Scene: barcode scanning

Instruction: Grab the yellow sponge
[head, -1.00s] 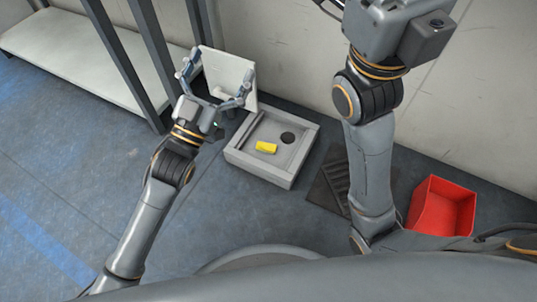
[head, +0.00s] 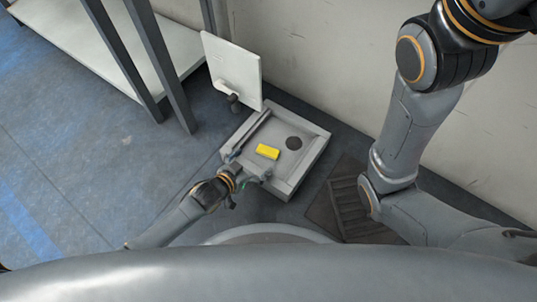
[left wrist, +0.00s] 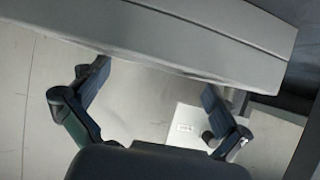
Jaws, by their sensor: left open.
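The yellow sponge (head: 267,152) lies in the shallow grey basin (head: 311,158), left of its dark round drain hole. My left gripper (head: 251,167) is at the basin's near left edge, just short of the sponge, with its fingers apart and nothing between them. In the left wrist view, the open left gripper (left wrist: 152,80) shows two spread fingers below a broad grey edge, probably the basin wall (left wrist: 180,38). The sponge does not show in that view. My right arm rises at the right, and its gripper is out of the picture.
A white shelf (head: 95,40) with dark posts is at the upper left. A dark floor grate (head: 350,208) lies right of the basin. The floor at left is clear.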

